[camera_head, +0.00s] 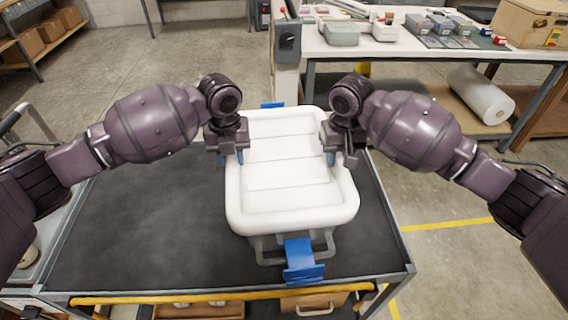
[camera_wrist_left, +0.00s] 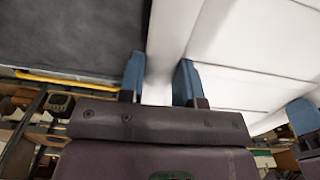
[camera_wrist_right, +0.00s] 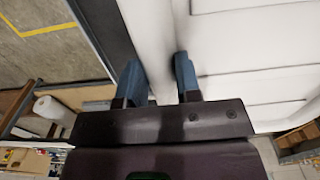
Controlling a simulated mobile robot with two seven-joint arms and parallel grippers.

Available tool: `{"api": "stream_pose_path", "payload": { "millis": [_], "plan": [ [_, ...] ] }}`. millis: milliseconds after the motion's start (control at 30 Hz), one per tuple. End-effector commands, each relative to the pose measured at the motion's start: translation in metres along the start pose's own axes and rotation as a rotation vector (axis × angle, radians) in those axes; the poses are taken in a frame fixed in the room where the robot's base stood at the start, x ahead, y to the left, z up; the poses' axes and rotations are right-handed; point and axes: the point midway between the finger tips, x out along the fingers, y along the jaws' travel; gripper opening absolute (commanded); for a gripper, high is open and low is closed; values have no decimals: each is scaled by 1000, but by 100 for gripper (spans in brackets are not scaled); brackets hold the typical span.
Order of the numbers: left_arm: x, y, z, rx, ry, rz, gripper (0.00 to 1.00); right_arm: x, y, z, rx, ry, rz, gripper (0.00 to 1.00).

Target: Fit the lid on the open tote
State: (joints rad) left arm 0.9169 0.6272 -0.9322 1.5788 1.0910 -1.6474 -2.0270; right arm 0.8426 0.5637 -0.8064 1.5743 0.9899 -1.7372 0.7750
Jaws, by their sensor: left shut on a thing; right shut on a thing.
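The white lid (camera_head: 290,207) lies over the tote (camera_head: 268,250), whose grey frame-like lower part shows beneath the lid's front edge. Blue latches (camera_head: 303,262) stick out at the front and at the back (camera_head: 272,105) of the tote. My left gripper (camera_head: 230,157) is shut on the lid's left rim, and the rim shows between its blue fingertips in the left wrist view (camera_wrist_left: 160,80). My right gripper (camera_head: 340,157) is shut on the lid's right rim, which also shows in the right wrist view (camera_wrist_right: 158,80). Whether the lid is fully seated cannot be told.
The tote stands on a dark-topped cart (camera_head: 150,220) with a yellow front bar (camera_head: 190,298). The cart top is clear to the left. A white workbench (camera_head: 420,45) with boxes stands behind, and a white roll (camera_head: 480,95) lies on its lower shelf.

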Motion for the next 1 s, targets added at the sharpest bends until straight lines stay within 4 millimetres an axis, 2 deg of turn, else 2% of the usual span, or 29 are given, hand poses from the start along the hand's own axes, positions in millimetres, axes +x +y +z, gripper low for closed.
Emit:
{"api": "stream_pose_path", "payload": {
  "millis": [33,200,733,867,1000],
  "plan": [
    [2,2,1,-4,0,5,33,2,3,0,4,-2,5,33],
    [1,2,1,-3,-1,3,57,2,2,0,3,-1,3,57],
    [-3,0,0,0,-2,0,57,1,0,0,1,0,0,57],
    [-16,0,1,1,-3,0,57,1,0,0,0,0,0,57],
    [-41,0,1,0,-5,0,57,1,0,0,0,0,0,57]
  ]
}}
